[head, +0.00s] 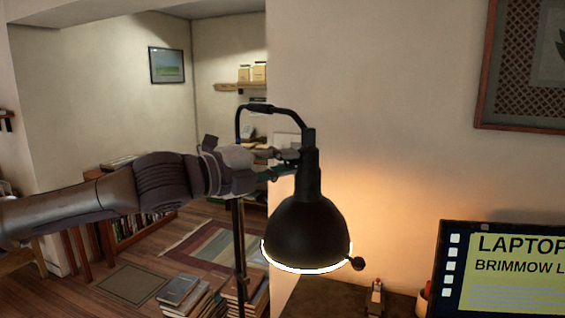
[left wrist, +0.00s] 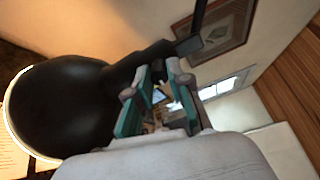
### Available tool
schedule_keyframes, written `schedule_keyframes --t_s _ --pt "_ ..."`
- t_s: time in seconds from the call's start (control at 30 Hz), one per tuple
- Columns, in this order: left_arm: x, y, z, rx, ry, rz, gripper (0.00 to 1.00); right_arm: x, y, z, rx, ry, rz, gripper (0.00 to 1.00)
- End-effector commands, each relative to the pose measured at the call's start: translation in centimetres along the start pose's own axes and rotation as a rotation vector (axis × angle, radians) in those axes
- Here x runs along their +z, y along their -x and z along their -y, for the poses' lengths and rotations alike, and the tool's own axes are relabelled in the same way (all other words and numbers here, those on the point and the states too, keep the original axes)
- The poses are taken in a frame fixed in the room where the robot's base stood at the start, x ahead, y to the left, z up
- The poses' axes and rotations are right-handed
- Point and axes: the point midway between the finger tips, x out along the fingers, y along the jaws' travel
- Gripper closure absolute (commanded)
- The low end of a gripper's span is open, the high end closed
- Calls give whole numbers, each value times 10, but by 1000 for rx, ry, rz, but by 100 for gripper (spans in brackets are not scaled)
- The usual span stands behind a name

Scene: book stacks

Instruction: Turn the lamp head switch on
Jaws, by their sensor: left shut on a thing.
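The black lamp head (head: 306,228) hangs from a curved arm on a tall stand, its opening facing down. A bright white rim shows at its lower edge and warm light falls on the wall, so it is lit. A small dark knob (head: 356,264) sticks out at the shade's lower right. My left gripper (head: 288,165) comes in from the left and is shut on the lamp head's narrow upper neck. In the left wrist view, the teal finger pads (left wrist: 158,97) are at the neck, beside the dark shade (left wrist: 62,108). The exact contact is partly hidden. My right gripper is not in view.
The lamp stand (head: 239,250) rises behind my left arm. A laptop screen (head: 505,270) stands on the dark desk (head: 325,298) at the lower right. Book stacks (head: 190,296) and a striped rug (head: 225,245) lie on the floor at left.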

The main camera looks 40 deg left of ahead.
Motion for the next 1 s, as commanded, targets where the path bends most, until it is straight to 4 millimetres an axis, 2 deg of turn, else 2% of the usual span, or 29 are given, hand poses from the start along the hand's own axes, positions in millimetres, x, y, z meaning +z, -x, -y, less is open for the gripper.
schedule_keyframes --t_s 0.13,0.17,0.3,0.73,1.0 --pt "1 0 3 -5 -3 1 100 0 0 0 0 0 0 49" --pt "1 0 3 -5 -3 1 77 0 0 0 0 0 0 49" --pt "1 0 2 -4 -2 1 55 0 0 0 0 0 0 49" --pt "0 4 2 -2 -4 -1 55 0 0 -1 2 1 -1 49" --pt "0 25 3 -5 -4 3 55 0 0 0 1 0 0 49"
